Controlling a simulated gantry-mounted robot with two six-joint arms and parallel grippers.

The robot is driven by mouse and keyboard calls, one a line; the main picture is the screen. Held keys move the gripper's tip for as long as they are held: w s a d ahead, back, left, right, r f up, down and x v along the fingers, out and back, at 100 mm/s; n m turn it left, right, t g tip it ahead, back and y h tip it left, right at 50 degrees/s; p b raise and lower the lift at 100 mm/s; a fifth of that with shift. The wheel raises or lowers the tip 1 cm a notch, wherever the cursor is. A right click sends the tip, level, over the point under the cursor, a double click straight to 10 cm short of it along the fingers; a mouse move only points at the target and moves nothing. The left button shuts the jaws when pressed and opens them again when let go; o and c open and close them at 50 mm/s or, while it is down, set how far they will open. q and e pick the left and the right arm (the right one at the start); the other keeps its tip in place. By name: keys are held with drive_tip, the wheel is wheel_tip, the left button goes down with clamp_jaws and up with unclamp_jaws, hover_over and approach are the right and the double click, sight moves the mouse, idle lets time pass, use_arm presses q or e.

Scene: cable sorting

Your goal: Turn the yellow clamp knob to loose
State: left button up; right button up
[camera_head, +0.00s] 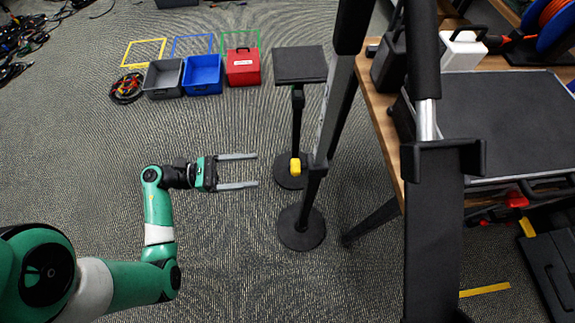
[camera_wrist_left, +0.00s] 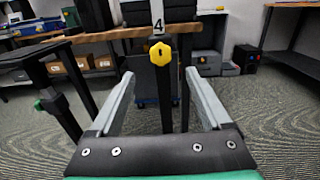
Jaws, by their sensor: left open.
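The yellow clamp knob (camera_head: 295,166) sits on a black upright stand in the middle of the head view. In the left wrist view the knob (camera_wrist_left: 160,54) faces the camera, below a white label reading 4. My left gripper (camera_head: 250,171) is open and empty, to the left of the knob, with its fingers pointing at it. A gap remains between fingertips and knob. In the left wrist view the two fingers (camera_wrist_left: 161,88) lie on either side of the knob's line, not touching it. My right gripper does not show.
A wooden-topped table (camera_head: 385,130) is on the right. The carpet left of the stands is clear.

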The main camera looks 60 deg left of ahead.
sight(295, 168)
use_arm(q)
drive_tip(key=b+x, duration=0.2)
drive_tip(key=x, duration=0.8)
drive_tip(key=shift+w+d, duration=0.15)
drive_tip(key=shift+w, duration=0.05)
clamp_jaws()
